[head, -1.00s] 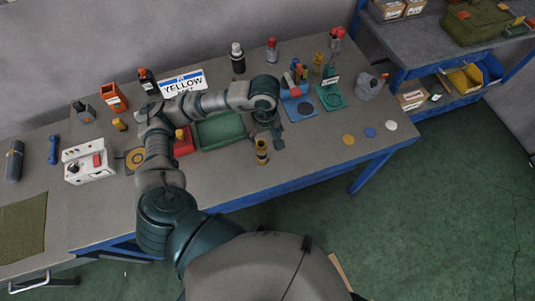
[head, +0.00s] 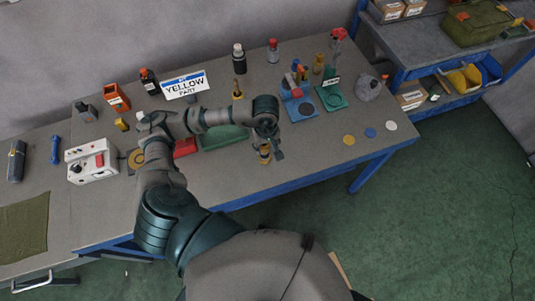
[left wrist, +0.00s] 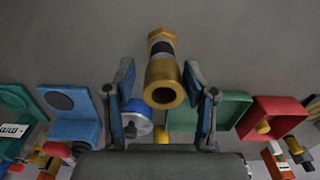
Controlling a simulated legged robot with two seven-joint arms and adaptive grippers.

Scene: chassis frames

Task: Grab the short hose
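The short hose, a small yellow-and-black tube, stands near the front edge of the workbench in the head view (head: 265,156), partly hidden by my gripper. In the left wrist view the hose (left wrist: 163,85) shows its open yellow end between my fingers, with a black band and a brass-coloured nut behind. My left gripper (left wrist: 160,80) is open, one finger on each side of the hose. A gap shows at the left finger; the right finger is very close, and I cannot tell if it touches. The left gripper also shows in the head view (head: 267,150). My right gripper is not in view.
A green tray (head: 222,138) and a red tray (head: 185,147) lie behind my left arm. Blue (head: 300,109) and green (head: 331,97) fixtures stand to the right. A white control box (head: 92,162) stands at left. The front right bench top is mostly clear, with flat discs.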

